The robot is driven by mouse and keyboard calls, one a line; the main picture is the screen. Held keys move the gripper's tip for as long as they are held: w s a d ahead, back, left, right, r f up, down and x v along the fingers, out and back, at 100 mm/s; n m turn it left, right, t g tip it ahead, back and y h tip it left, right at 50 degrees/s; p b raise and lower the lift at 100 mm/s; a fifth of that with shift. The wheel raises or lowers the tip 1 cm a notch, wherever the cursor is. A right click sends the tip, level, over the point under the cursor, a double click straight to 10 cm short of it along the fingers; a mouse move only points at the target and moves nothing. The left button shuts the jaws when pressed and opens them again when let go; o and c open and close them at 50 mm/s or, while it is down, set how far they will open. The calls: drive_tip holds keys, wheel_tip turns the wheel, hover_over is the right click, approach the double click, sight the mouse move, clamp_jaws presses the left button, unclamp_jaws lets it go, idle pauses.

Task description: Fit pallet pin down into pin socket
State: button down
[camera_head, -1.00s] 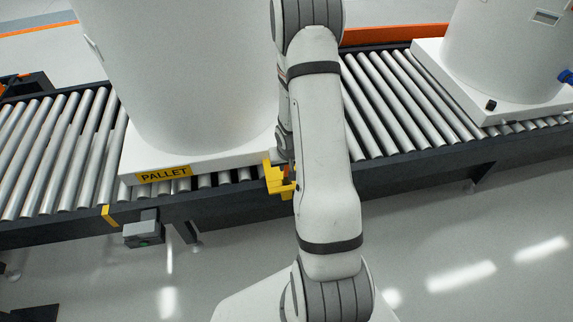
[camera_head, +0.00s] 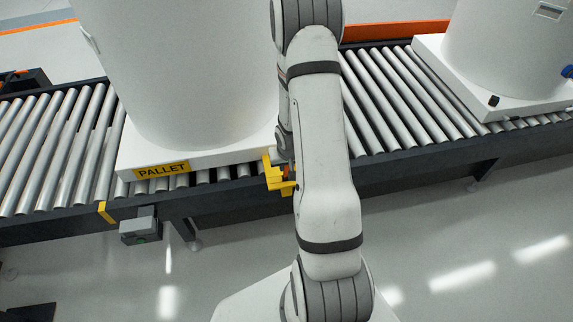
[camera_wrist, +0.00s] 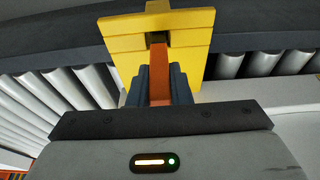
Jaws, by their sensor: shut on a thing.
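The yellow pin socket (camera_head: 275,176) is on the near side of the conveyor, at the pallet's right front corner. In the wrist view the yellow socket (camera_wrist: 192,48) fills the top middle, with a dark slot. The orange pallet pin (camera_wrist: 159,75) stands between the dark fingers of my gripper (camera_wrist: 163,84), which is shut on it. The pin's far end meets the slot's dark opening in this view; how deep it sits I cannot tell. In the head view my arm hides most of my gripper and the pin.
A white pallet (camera_head: 220,159) labelled PALLET carries a large white tank (camera_head: 185,75) on the roller conveyor (camera_head: 50,150). Another tank (camera_head: 505,50) on a pallet stands at the right. A grey box (camera_head: 140,227) hangs from the conveyor's near side. The floor in front is mostly clear.

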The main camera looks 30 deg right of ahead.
drive_tip(key=shift+f, duration=0.3)
drive_tip(key=c, duration=1.3)
unclamp_jaws()
drive_tip(key=shift+o, duration=0.2)
drive_tip(key=shift+r, duration=0.1)
drive_tip(key=p+v, duration=0.5)
drive_tip(key=v, duration=0.2)
drive_tip(key=shift+r, duration=0.35)
drive_tip(key=shift+s, duration=0.1)
